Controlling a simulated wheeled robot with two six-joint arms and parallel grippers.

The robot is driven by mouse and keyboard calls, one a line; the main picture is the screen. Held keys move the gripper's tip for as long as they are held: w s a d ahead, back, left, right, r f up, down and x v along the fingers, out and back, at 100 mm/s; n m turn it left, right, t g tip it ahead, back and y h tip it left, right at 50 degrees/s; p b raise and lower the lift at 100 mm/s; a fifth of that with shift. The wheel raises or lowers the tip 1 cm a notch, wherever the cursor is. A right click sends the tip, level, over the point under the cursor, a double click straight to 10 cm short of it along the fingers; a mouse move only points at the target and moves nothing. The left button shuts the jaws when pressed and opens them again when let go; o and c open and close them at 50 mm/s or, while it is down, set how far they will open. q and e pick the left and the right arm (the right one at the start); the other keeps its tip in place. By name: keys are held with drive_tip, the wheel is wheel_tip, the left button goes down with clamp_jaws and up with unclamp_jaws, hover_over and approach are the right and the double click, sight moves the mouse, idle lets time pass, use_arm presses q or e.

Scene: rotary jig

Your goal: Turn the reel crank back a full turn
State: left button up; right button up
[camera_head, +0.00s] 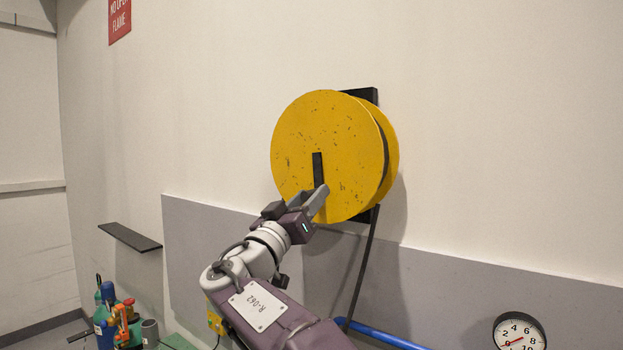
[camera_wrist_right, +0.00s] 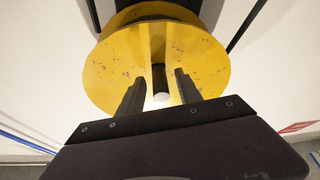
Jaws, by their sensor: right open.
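The yellow reel (camera_head: 325,130) is mounted on the wall, its worn round face towards me. Its black crank arm (camera_head: 318,168) runs roughly vertically on the lower part of the face. My right gripper (camera_head: 300,199) is at the lower end of the crank arm and partly hides that end. In the right wrist view the reel (camera_wrist_right: 110,75) fills the upper middle. A dark crank handle with a pale end (camera_wrist_right: 160,88) shows between the two parted fingers of the right gripper (camera_wrist_right: 158,90), with gaps on both sides. My left gripper is not in view.
A dark hose (camera_head: 362,270) hangs from the reel, behind my right arm. A blue pipe (camera_head: 385,338) and a gauge (camera_head: 519,332) are low on the right. A black shelf (camera_head: 130,237) juts from the wall at left, above several bottles and tools (camera_head: 115,318).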

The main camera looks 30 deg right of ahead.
drive_tip(key=shift+w+d+r, duration=0.2)
drive_tip(key=shift+w, duration=0.1)
drive_tip(key=shift+s+d+f, duration=0.1)
drive_tip(key=shift+d, duration=0.25)
clamp_jaws()
drive_tip(key=shift+s, duration=0.15)
idle(0.8)
